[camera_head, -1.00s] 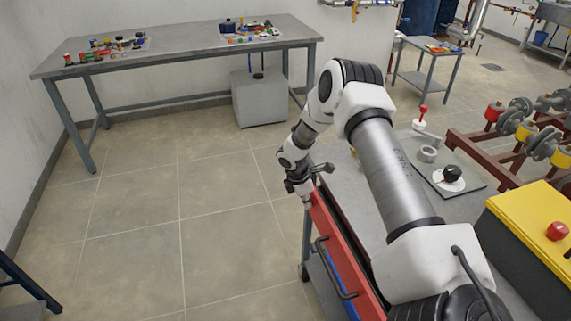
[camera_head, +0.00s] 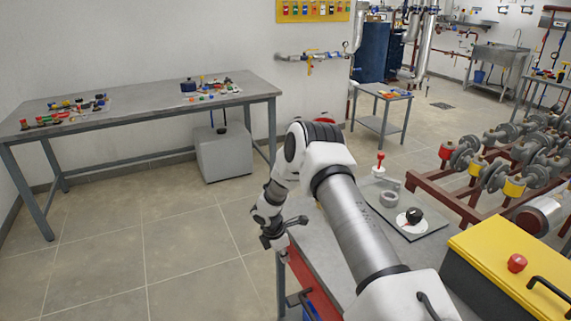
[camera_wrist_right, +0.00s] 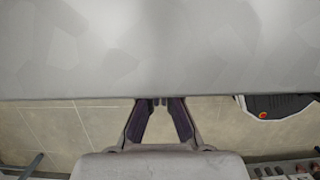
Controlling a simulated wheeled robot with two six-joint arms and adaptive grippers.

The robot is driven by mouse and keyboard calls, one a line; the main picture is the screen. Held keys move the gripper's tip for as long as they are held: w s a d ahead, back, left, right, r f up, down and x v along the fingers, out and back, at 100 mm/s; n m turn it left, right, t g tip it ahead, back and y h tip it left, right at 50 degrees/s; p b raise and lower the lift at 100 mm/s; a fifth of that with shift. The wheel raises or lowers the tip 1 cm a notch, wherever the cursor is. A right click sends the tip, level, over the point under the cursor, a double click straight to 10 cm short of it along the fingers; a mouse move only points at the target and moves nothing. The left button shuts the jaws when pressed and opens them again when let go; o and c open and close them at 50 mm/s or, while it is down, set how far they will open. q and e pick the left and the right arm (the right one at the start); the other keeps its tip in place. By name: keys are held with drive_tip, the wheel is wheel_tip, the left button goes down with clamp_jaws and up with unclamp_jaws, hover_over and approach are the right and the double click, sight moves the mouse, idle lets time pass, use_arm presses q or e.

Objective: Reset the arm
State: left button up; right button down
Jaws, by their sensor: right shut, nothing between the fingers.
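My right arm (camera_head: 352,222) comes in from the lower right in the head view, over the grey-topped cart (camera_head: 325,262), and bends down at its far end. My right gripper (camera_head: 272,243) hangs at the cart's left edge, small and partly turned away. In the right wrist view its two dark fingers (camera_wrist_right: 160,102) slant together at the tips, shut and empty. A large plain grey surface (camera_wrist_right: 150,45) fills the upper half of that view, with floor tiles below it. My left gripper is in neither view.
A yellow-topped box (camera_head: 520,250) with a red knob stands at the right. A grey mat (camera_head: 425,230) and a red-topped piece (camera_head: 380,160) lie on the cart. A long workbench (camera_head: 140,105) stands against the wall. Floor on the left is clear.

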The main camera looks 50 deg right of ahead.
drive_tip(key=w+a+r, duration=0.2)
drive_tip(key=a+r, duration=0.3)
drive_tip(key=r, duration=0.4)
drive_tip(key=shift+w+r+b, duration=0.25)
drive_tip(key=shift+r+b, duration=0.05)
drive_tip(key=shift+b, duration=0.15)
drive_tip(key=shift+a, duration=0.1)
